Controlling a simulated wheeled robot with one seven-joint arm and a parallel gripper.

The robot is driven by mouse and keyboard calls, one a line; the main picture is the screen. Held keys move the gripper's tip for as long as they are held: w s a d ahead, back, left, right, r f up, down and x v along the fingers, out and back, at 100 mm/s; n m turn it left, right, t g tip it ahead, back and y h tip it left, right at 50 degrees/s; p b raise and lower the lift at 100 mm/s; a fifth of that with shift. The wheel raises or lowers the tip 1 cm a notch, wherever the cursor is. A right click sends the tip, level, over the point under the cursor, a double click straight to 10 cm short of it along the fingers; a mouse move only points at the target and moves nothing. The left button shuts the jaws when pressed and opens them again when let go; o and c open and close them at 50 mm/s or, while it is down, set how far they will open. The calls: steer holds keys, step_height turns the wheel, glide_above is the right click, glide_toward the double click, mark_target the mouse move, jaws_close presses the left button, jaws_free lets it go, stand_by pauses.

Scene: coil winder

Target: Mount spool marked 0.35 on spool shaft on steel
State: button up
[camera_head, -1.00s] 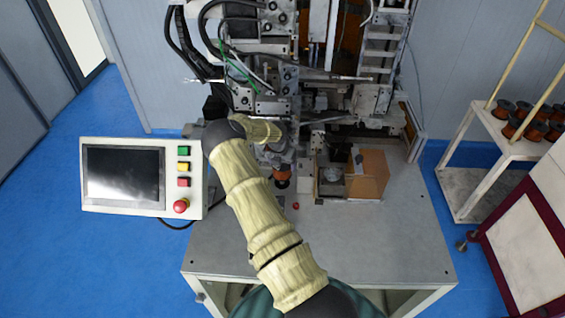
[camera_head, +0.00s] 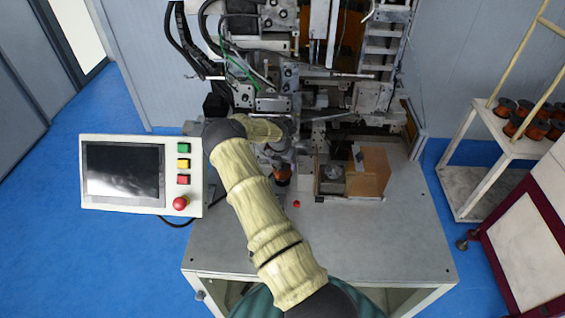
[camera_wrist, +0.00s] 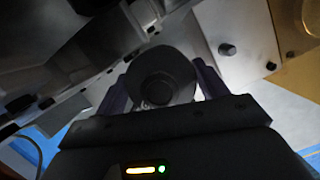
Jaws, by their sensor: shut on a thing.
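In the wrist view, my gripper (camera_wrist: 163,88) is shut on a dark round spool (camera_wrist: 165,68), seen end-on between its two fingers. In the head view, my gripper (camera_head: 281,165) reaches down at the front of the coil winder, and a copper-orange part of the spool (camera_head: 282,181) shows just below it, above the table. Its 0.35 mark cannot be read. The winder (camera_head: 290,75) stands at the back of the table. The steel spool shaft cannot be made out; my arm and gripper cover part of the machine front.
A grey table (camera_head: 370,235) has free room at front right. A brown box (camera_head: 368,172) stands right of my gripper, and a small red button (camera_head: 297,204) sits in front. A control panel (camera_head: 140,177) is at left. A cart (camera_head: 490,140) with several copper spools stands at right.

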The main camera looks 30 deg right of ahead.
steer(key=shift+f+b, duration=0.75)
steer(key=shift+f, duration=0.65)
steer(key=shift+w+f, duration=0.1)
steer(key=shift+f, duration=0.2)
steer(key=shift+f, duration=0.1)
steer(key=shift+f+b, duration=0.25)
steer(key=shift+b, duration=0.1)
steer(key=o, duration=1.5)
steer(key=shift+s+f, duration=0.1)
steer(key=shift+s, duration=0.15)
